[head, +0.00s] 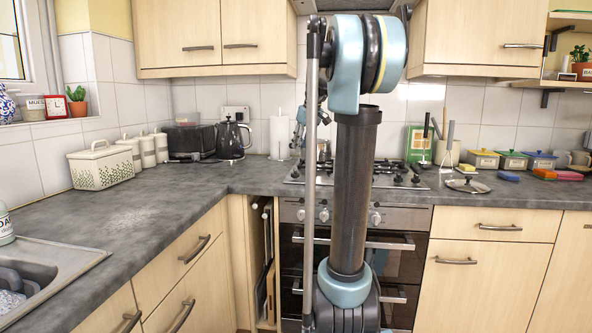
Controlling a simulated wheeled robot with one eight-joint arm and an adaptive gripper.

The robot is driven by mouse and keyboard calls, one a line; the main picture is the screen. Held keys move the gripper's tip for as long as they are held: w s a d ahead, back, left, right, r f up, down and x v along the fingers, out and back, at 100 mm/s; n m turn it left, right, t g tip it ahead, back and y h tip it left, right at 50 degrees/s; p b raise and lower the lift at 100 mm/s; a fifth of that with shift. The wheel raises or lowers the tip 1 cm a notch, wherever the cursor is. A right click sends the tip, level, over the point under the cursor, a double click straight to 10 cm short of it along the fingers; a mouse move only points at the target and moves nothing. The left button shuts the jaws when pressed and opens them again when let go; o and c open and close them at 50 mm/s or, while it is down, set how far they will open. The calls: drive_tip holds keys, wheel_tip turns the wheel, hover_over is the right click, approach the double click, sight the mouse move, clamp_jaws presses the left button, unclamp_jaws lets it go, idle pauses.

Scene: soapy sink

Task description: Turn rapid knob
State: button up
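The gas hob (402,176) is set in the grey worktop, with dark pan supports. Below it, the oven's front panel carries several round silver knobs: one knob (300,214) at left, another knob (324,215) beside it, and a knob (375,218) right of my arm. I cannot tell which is the rapid knob; my arm's upright column hides the panel's middle. A small part of my far arm shows behind the column above the hob. My gripper's fingers cannot be made out there, so its opening and any contact are hidden.
A black kettle (231,138) and toaster (190,141) stand left of the hob. A pan lid (467,185) and small lidded pots (483,158) lie to the right. Oven handles (410,244) stick out below the knobs. The sink (40,262) is at lower left.

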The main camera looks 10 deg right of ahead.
sight(295, 173)
drive_tip(key=x, duration=1.1)
drive_tip(key=shift+d+f, duration=0.1)
drive_tip(key=shift+f, duration=0.05)
